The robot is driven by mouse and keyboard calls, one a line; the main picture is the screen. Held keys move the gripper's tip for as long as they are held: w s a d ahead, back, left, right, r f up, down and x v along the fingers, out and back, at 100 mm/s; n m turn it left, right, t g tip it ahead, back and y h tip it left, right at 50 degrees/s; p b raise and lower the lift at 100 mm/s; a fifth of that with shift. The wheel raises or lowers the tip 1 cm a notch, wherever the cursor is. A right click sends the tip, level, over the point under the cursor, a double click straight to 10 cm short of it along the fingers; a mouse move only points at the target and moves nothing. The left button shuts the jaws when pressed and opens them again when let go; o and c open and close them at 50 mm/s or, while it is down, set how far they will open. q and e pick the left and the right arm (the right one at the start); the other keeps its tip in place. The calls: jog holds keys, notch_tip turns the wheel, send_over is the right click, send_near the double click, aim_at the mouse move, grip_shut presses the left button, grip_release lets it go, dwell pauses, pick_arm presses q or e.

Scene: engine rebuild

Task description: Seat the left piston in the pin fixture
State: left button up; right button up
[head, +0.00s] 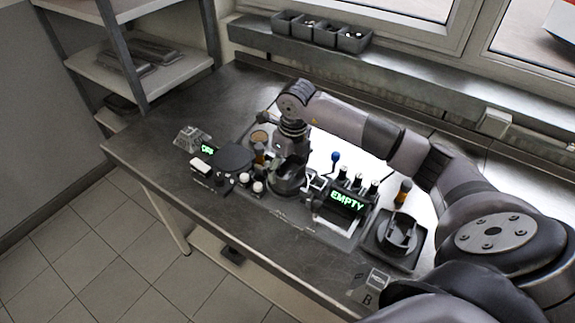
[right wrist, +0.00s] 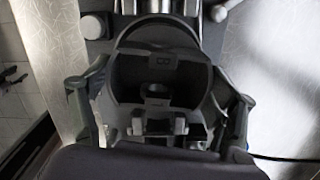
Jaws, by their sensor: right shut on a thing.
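My right gripper (head: 288,182) points down over the middle of the bench. In the right wrist view its two fingers stand on either side of a grey, hollow, rounded part (right wrist: 191,82), which looks like the piston, and are shut on it. Its open inside faces the camera. I cannot tell whether the part touches anything below, as the gripper and wrist hide this in the head view. A dark, round, open-topped piece on a square base (head: 381,255) stands at the right; I cannot tell whether it is the pin fixture. My left gripper is not in view.
A unit reading "EMPTY" (head: 347,202) with upright posts stands just right of my right gripper. A second green display (head: 207,150) and a dark pad (head: 237,157) lie to the left. Small bins (head: 325,34) line the back ledge. The bench's front left (head: 150,155) is clear.

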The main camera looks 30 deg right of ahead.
jog(key=shift+f+b, duration=0.7)
dwell(0.9)
dwell(0.4)
jog(key=o, duration=1.5)
jog(key=shift+o, duration=0.2)
jog(key=shift+r, duration=0.1)
jog(key=shift+r+p, duration=1.8)
jog(key=shift+r, duration=1.2)
